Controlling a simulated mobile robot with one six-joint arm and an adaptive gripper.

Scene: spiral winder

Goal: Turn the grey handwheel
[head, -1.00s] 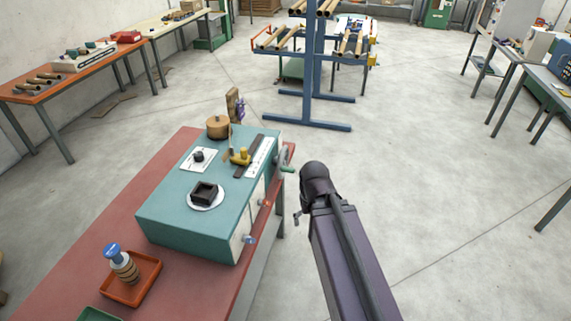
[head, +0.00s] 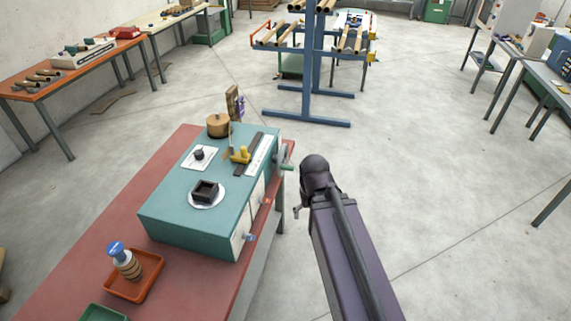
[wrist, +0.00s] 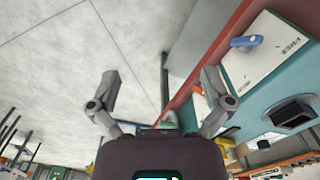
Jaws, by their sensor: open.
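The grey handwheel (head: 281,160) is on the right side of the teal winder (head: 165,215), at its far end in the head view, with a green handle (head: 287,168). My gripper (head: 297,211) hangs beside the winder's right side, nearer the camera than the wheel and apart from it; my arm partly hides it. In the wrist view my gripper (wrist: 160,80) has its fingers spread wide with nothing between the tips. A small green part (wrist: 165,125) shows low between the fingers; the wheel itself is mostly hidden there.
The winder stands on a red bench (head: 180,150). A blue handle (head: 250,238) sticks out of its side, and it also shows near my right finger in the wrist view (wrist: 244,42). A blue rack (head: 310,70) stands behind. The floor (head: 450,190) to the right is clear.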

